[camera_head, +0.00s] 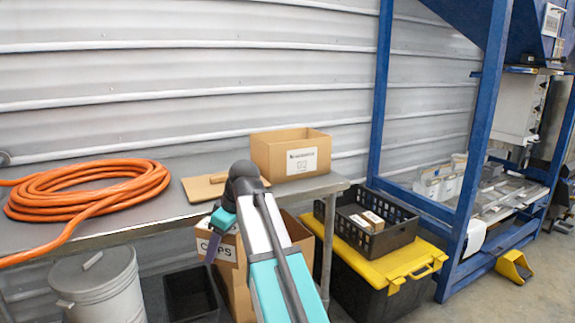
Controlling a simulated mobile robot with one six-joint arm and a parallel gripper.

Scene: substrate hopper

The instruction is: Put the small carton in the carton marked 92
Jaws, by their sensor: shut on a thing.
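My gripper (212,248) points down just off the table's front edge. A purple finger lies across the front of a brown carton with a white label reading "CAPS" (229,251); I take this as the small carton, shut in my gripper. Its far side and my other finger are hidden. A larger open brown carton (262,158) stands upright on the table, behind and right of my gripper. Its white label has print too small to read, so I cannot confirm the mark 92. Its inner floor is hidden.
The grey table (165,215) bears an orange hose coil (85,185) and a flat brown board (200,190). A black crate with small boxes (345,232) sits on a yellow-lidded bin (400,268). A metal bin (100,285) and blue frame (378,95) stand nearby.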

